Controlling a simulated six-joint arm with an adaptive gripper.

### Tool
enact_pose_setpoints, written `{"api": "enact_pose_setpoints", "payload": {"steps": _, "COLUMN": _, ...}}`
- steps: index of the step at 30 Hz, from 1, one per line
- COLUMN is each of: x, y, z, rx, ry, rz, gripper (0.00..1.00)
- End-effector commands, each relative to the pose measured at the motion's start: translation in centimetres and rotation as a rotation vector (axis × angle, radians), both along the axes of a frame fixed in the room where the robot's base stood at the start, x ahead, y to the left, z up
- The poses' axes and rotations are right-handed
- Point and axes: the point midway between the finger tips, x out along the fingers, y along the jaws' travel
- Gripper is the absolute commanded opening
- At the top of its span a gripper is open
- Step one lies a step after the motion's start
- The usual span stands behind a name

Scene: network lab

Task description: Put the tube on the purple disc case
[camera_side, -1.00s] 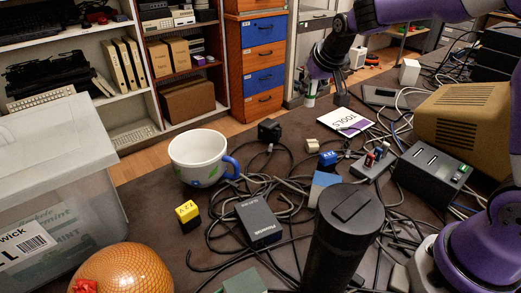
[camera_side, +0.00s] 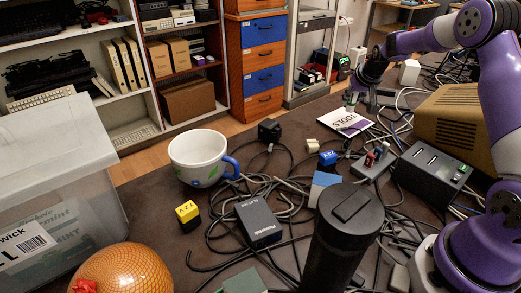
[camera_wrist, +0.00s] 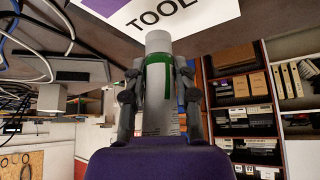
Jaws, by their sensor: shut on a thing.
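The tube (camera_wrist: 158,118) is pale grey with a green band and a grey cap. My gripper (camera_wrist: 160,78) is shut on it, one finger on each side, in the wrist view. The purple disc case (camera_side: 346,122) is a flat white and purple square marked TOOLS, lying on the table. It also shows at the top of the wrist view (camera_wrist: 200,14), just beyond the tube's cap. In the side view my gripper (camera_side: 352,97) is small, with the tube at the case's far edge. I cannot tell whether the tube touches the case.
Black cables tangle over the middle of the table. Near the case are a blue block (camera_side: 328,159), a power strip (camera_side: 370,164) and a black hub (camera_side: 432,172). A mug (camera_side: 198,158) and black cylinder (camera_side: 343,235) stand nearer the camera.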

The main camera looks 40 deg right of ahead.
Motion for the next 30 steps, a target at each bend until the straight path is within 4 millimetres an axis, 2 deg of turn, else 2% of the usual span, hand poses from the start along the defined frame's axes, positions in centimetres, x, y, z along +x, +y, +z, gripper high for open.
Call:
{"api": "enact_pose_setpoints", "payload": {"steps": 3, "x": -0.1, "y": 0.1, "z": -2.1, "rx": 0.003, "ry": 0.005, "rz": 0.0, "gripper": 0.0}}
{"api": "enact_pose_setpoints", "payload": {"steps": 6, "x": -0.1, "y": 0.1, "z": -2.9, "rx": 0.002, "ry": 0.003, "rz": 0.0, "gripper": 0.0}}
{"api": "enact_pose_setpoints", "payload": {"steps": 17, "x": 0.0, "y": 0.1, "z": -3.2, "rx": 0.001, "ry": 0.002, "rz": 0.0, "gripper": 0.0}}
{"api": "enact_pose_setpoints", "payload": {"steps": 18, "x": 0.0, "y": 0.1, "z": -3.2, "rx": 0.001, "ry": 0.002, "rz": 0.0, "gripper": 0.46}}
{"api": "enact_pose_setpoints", "payload": {"steps": 19, "x": 0.0, "y": 0.1, "z": -3.2, "rx": 0.001, "ry": 0.002, "rz": 0.0, "gripper": 0.61}}
{"api": "enact_pose_setpoints", "payload": {"steps": 30, "x": 0.0, "y": 0.1, "z": -3.1, "rx": 0.001, "ry": 0.002, "rz": 0.0, "gripper": 0.62}}
